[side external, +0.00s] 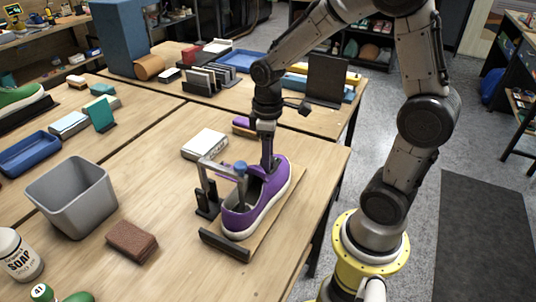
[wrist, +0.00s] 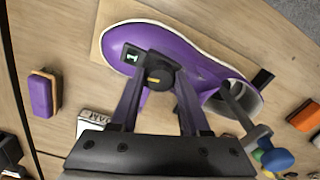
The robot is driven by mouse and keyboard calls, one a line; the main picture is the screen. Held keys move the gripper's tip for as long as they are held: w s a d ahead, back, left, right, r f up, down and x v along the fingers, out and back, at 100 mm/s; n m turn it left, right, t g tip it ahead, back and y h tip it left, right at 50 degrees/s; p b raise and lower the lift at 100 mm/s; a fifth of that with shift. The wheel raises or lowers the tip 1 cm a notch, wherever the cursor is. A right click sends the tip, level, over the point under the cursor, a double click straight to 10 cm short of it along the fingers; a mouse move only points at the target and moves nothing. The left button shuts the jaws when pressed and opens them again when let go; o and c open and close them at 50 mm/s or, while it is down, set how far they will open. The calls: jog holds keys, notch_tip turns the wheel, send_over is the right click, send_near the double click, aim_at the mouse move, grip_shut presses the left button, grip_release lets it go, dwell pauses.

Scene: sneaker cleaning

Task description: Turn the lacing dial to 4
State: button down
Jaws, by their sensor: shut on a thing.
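A purple sneaker (side external: 262,204) with a white sole sits on a wooden board near the table's right edge. In the wrist view the purple sneaker (wrist: 190,55) lies across the top, toe to the left. The black round lacing dial (wrist: 160,72), with a small yellow mark, is on the sneaker's upper. A small display (wrist: 131,54) beside it appears to read 1. My gripper (wrist: 158,84) is shut on the dial, one finger on each side. In the side view my gripper (side external: 268,160) points down onto the sneaker, and the dial is hidden.
A grey clamp frame (side external: 214,167) with a blue knob (side external: 240,168) stands close by the sneaker's opening. A white box (side external: 205,144) lies behind it. A grey bin (side external: 72,196) and brown sponge (side external: 132,242) are to the left.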

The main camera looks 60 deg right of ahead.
jog(key=m, duration=0.3)
jog(key=shift+m, duration=0.4)
jog(key=m, duration=0.4)
jog(key=shift+w+m, duration=0.1)
jog(key=shift+m, duration=0.2)
jog(key=m, duration=0.3)
jog(key=shift+m, duration=0.3)
jog(key=m, duration=0.3)
jog(key=shift+m, duration=0.3)
jog(key=m, duration=0.3)
jog(key=shift+m, duration=0.4)
jog(key=m, duration=0.7)
jog(key=shift+m, duration=1.9)
